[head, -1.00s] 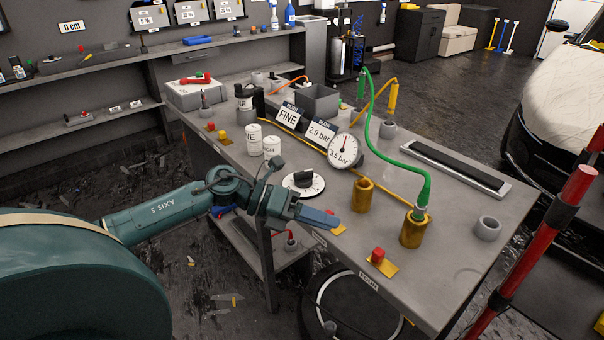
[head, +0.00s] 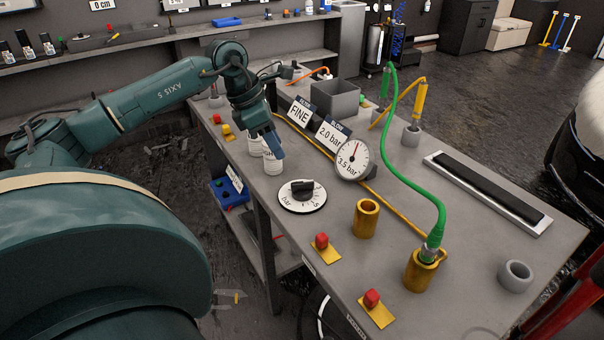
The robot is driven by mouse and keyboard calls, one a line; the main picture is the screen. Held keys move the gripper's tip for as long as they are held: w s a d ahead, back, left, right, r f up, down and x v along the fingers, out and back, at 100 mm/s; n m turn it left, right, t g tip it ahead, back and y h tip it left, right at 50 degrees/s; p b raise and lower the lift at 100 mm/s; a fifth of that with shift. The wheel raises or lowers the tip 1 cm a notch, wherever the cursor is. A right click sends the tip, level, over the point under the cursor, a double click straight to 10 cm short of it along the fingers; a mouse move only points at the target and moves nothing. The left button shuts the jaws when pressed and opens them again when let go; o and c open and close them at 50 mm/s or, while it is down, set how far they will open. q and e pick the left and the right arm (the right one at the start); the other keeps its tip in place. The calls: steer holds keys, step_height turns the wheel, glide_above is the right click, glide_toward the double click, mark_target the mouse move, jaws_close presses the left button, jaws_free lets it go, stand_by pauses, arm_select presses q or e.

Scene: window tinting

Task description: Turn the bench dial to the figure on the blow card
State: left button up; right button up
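The bench dial (head: 318,203) is a white disc with a black knob, lying on the grey bench; "bar" and a 5 show on its rim. A card reading "2.0 bar" (head: 330,134) stands behind it; its small header is too small to read. A card reading "FINE" (head: 299,113) stands to its left. My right gripper is not in view.
White canisters (head: 271,168) stand partly hidden behind my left gripper. Brass cups (head: 365,220) stand on the right, one holding the green hose's end (head: 437,215). Red buttons (head: 321,241) sit on yellow plates at the front edge. A grey box (head: 335,100) stands behind the cards.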

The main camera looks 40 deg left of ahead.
mark_target(298, 183)
arm_select(q)
steer(key=p+x, duration=0.1)
steer(key=x, duration=1)
steer(key=shift+d+f+p, duration=0.15)
steer(key=shift+f+p, duration=0.2)
jaws_close()
